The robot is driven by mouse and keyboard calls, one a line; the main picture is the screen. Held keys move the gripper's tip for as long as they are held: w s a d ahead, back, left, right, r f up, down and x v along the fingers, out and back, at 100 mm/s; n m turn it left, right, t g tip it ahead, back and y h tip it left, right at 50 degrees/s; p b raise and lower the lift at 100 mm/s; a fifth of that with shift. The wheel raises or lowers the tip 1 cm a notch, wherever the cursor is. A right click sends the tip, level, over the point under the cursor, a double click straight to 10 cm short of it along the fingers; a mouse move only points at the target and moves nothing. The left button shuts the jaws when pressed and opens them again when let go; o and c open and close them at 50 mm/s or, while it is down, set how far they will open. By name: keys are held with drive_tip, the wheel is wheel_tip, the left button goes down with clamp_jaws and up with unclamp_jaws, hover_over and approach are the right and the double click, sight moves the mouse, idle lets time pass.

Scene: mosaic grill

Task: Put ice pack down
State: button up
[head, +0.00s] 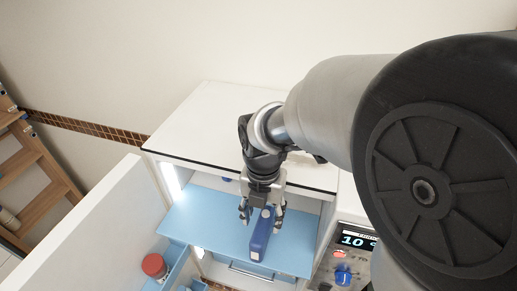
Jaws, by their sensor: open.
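A blue ice pack (261,236), a slim block with a small pale mark near its front end, is at the light blue shelf (203,225) inside an open white fridge-like cabinet. My gripper (262,217) points down over the back part of the ice pack, with one finger on each side of it. The fingers look spread. The pack's far end is hidden under the gripper. I cannot tell whether the fingers touch it.
The cabinet's white top (215,120) has a dark front edge above the shelf. An open door (95,235) on the left holds a red-lidded jar (154,265). A panel with a lit display (357,240) stands at right. The shelf's left part is clear.

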wheel_tip(320, 180, up, 10)
drive_tip(key=s+d+r+m+t, duration=0.1)
drive_tip(key=s+d+m, duration=0.4)
drive_tip(key=m, duration=1.1)
drive_tip(key=s+d+r+m+t, duration=0.1)
drive_tip(key=s+d+m+t, duration=0.2)
drive_tip(key=m, duration=1.3)
drive_tip(key=s+d, duration=0.3)
drive_tip(key=s, duration=0.2)
drive_tip(key=shift+s+t, duration=0.2)
drive_tip(key=shift+t, duration=0.2)
drive_tip(key=shift+s, duration=0.1)
